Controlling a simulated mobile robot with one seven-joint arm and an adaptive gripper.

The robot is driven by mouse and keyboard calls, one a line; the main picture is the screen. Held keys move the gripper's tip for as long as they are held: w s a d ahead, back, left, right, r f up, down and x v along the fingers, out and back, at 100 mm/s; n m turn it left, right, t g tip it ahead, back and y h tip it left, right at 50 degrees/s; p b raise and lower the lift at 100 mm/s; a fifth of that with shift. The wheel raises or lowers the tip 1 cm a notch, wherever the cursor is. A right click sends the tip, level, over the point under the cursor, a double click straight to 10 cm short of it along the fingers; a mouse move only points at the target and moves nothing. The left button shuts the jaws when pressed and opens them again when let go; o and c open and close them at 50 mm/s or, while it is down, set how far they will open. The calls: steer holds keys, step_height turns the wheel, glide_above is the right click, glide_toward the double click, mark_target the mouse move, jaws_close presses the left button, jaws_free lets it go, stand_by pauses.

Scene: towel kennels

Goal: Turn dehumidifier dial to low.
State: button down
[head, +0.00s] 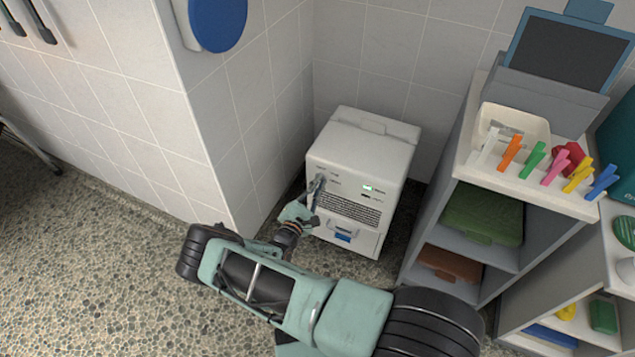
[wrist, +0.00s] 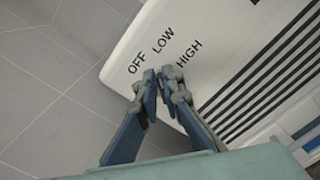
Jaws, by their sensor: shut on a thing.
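The white dehumidifier (head: 368,150) stands on the floor in the wall corner in the head view. Its front panel (wrist: 215,45) fills the upper right of the wrist view, with the printed words OFF, LOW and HIGH. My gripper (head: 317,186) reaches the upper left of the front panel. In the wrist view my gripper's fingertips (wrist: 160,78) are close together just below the words, shut on the dial. The fingers hide the dial, so I cannot tell which word it points to.
A small green-lit display (head: 368,188) and a dark vent grille (head: 345,208) are on the dehumidifier's front. A tiled wall corner (head: 225,130) stands close on the left. A shelf unit (head: 440,215) with coloured clips stands on the right. The pebbled floor at left is clear.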

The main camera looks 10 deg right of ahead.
steer(key=shift+s+d+f+m, duration=0.1)
steer(key=shift+m, duration=0.6)
steer(key=c, duration=2.1)
jaws_free()
steer(key=v, duration=1.2)
